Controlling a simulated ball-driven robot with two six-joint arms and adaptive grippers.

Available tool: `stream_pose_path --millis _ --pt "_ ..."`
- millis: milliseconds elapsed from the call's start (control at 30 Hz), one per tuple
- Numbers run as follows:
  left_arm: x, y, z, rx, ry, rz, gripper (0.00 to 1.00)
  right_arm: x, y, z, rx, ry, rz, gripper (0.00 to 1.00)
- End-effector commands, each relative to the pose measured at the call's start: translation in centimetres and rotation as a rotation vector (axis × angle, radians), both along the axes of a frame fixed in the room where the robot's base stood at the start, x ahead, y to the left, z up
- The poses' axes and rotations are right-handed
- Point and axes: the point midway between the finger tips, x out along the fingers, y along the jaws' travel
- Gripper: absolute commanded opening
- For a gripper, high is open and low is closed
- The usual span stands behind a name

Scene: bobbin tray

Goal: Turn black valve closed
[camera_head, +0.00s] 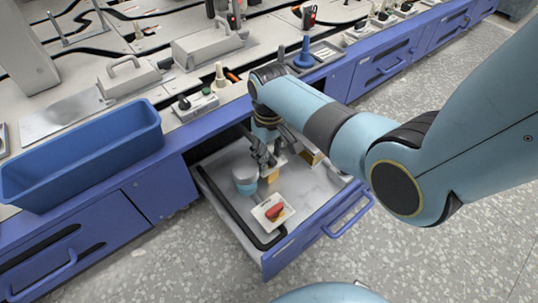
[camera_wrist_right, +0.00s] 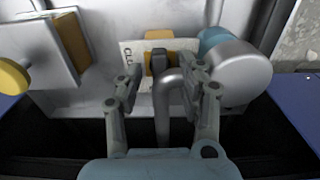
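A small black valve handle (camera_wrist_right: 160,61) stands upright near the top centre of the right wrist view. Behind it are an orange block and a pale card (camera_wrist_right: 134,50) with partly hidden letters starting "CL". A grey bent pipe (camera_wrist_right: 172,90) runs just below the handle. My right gripper (camera_wrist_right: 164,72) is open, with one finger on each side of the handle and pipe; gaps show between the fingers and the handle. In the head view, my right gripper (camera_head: 266,163) reaches down into the open drawer and hides the valve. My left gripper is not in view.
A blue bin (camera_head: 85,150) stands on the counter at left. Speckled floor lies clear at right.

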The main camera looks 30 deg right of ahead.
Motion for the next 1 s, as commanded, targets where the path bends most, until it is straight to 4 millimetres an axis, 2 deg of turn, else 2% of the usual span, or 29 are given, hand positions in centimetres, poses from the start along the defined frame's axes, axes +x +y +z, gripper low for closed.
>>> stream_pose_path --millis 333,633,1000 --pt "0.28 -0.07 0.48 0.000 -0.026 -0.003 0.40 0.04 0.00 -0.11 0.000 -0.001 0.000 0.38" --pt "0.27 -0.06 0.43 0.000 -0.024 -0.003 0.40 0.02 -0.01 -0.13 0.000 -0.001 0.000 0.00" --pt "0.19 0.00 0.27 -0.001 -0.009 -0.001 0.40 0.05 0.00 -0.05 0.000 -0.001 -0.016 0.00"
